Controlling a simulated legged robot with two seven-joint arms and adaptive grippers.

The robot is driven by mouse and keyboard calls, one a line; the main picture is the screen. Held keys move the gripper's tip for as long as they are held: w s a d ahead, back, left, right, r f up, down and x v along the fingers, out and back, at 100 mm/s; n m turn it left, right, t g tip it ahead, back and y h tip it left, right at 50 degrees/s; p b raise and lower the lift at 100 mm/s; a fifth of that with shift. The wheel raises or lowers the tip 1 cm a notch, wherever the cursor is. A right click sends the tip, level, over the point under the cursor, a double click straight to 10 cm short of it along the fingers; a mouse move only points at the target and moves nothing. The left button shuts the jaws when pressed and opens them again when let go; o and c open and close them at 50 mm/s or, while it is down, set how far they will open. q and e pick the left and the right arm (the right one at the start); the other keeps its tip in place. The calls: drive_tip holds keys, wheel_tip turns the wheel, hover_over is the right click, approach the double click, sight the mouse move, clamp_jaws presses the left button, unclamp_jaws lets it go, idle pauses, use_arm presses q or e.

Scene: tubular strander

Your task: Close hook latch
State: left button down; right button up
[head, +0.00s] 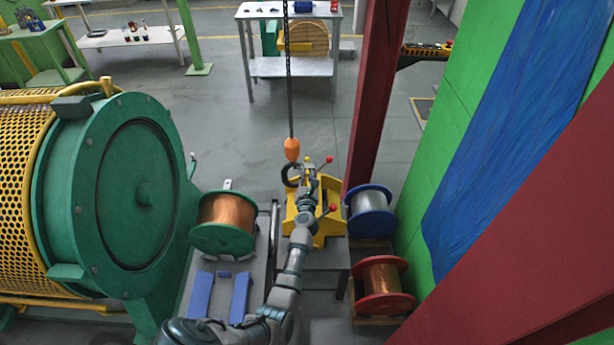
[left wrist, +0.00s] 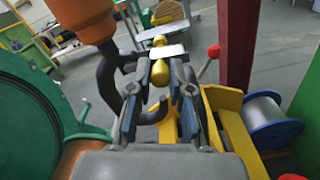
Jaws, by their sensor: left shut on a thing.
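An orange hook block (head: 292,150) hangs on a dark chain, with a black hook (head: 289,178) below it. In the left wrist view the block (left wrist: 82,18) is at the upper left and the hook (left wrist: 106,75) curves down beside my fingers. My left gripper (head: 308,174) is just right of the hook. In the left wrist view its fingers (left wrist: 160,78) are shut on a small yellow piece (left wrist: 158,76), with a pale plate (left wrist: 160,52) just beyond. I cannot tell whether the yellow piece belongs to the hook latch. My right gripper is not in view.
A yellow stand (head: 328,222) with red-knobbed levers is beneath my gripper. A red column (head: 376,90) rises close behind.

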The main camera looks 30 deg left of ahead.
use_arm(q)
drive_tip(key=shift+a+f, duration=0.1)
drive_tip(key=shift+a, duration=0.1)
drive_tip(key=shift+w+d, duration=0.1)
drive_tip(key=shift+d, duration=0.25)
drive_tip(key=shift+a, duration=0.15)
idle(0.5)
drive_tip(key=c, duration=1.1)
unclamp_jaws()
drive_tip(key=shift+f, duration=0.1)
drive_tip(key=v, duration=1.2)
drive_tip(key=shift+f, duration=0.1)
